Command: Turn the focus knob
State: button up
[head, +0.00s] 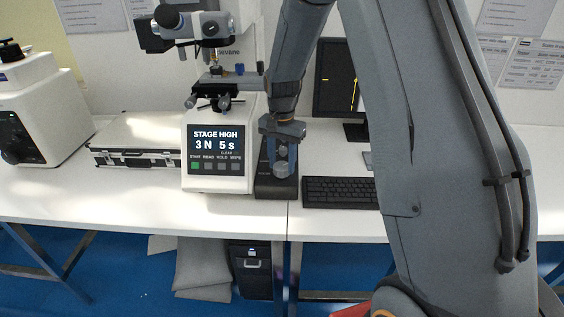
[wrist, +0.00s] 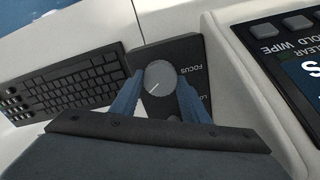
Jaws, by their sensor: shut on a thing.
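The focus knob (wrist: 161,78) is a round grey dial with a white pointer line, on a dark control box (wrist: 150,51) marked FOCUS in the wrist view. My gripper (wrist: 160,92) has its two blue fingers on either side of the knob, shut on it. The pointer line runs toward the lower left of the knob in the wrist view. In the head view my gripper (head: 282,160) points down over the box (head: 263,184), and the knob (head: 282,170) shows between and below the fingers. The lower part of the box label is partly hidden by a finger.
The hardness tester (head: 217,183) stands just left of the box, its screen reading STAGE HIGH, 3 N 5 s. A keyboard (head: 338,192) lies close on the right, with a monitor (head: 335,80) behind. A silver case (head: 135,140) is at the left. White table is bare in front.

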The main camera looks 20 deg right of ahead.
aim_at(282, 165)
jog(key=o, duration=1.1)
jog(key=shift+c, duration=0.2)
jog(key=shift+r+b, duration=0.95)
jog(key=shift+r, duration=3)
